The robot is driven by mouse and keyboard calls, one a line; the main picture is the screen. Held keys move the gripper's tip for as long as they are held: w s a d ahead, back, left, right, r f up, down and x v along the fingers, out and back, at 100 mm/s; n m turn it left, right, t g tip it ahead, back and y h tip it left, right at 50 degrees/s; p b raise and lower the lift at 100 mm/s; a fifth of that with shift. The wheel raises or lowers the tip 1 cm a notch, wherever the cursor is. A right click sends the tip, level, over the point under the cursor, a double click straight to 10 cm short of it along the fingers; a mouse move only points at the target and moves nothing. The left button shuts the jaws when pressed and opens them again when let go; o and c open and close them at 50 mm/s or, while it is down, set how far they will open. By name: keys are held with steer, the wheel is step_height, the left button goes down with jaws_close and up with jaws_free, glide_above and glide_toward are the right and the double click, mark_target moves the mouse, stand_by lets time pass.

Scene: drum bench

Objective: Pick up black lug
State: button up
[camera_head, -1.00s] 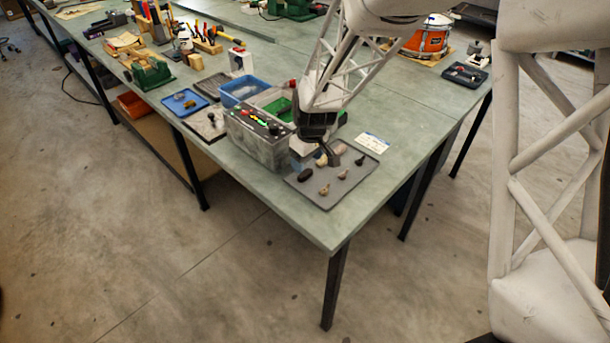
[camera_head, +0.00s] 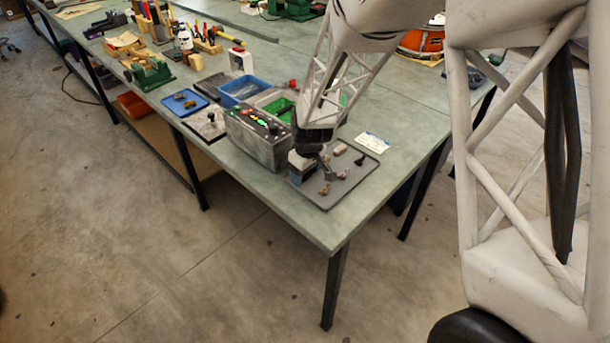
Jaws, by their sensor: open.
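A grey tray (camera_head: 330,203) lies at the near corner of the bench and holds several small lugs. My gripper (camera_head: 326,174) is low over the tray's left-middle part, pointing down with its jaws open. The black oblong lug seen earlier at the tray's left is now hidden behind my gripper, so I cannot tell whether the fingers touch it. A small dark piece (camera_head: 360,160) lies at the tray's right side. A brown lug (camera_head: 324,189) lies just below the gripper, another (camera_head: 342,174) to its right. A pale lug (camera_head: 340,149) lies behind.
A grey bin (camera_head: 257,143) with small coloured parts on top stands close left of the tray. Blue (camera_head: 240,90) and green bins stand behind it. A white card (camera_head: 372,142) lies behind the tray. The bench strip in front of the tray is clear.

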stand_by(0.5)
steer(key=c, duration=0.7)
steer(key=shift+r, duration=0.1)
steer(key=shift+r, duration=0.75)
step_height(320, 180, up, 2)
steer(key=shift+r, duration=0.1)
steer(key=s+d, duration=0.1)
steer(key=s, duration=0.4)
steer(key=s+d, duration=0.1)
steer(key=s, duration=0.4)
steer(key=s+d+r, duration=0.1)
steer(key=s+d, duration=0.1)
steer(key=s, duration=0.3)
steer(key=shift+s, duration=0.25)
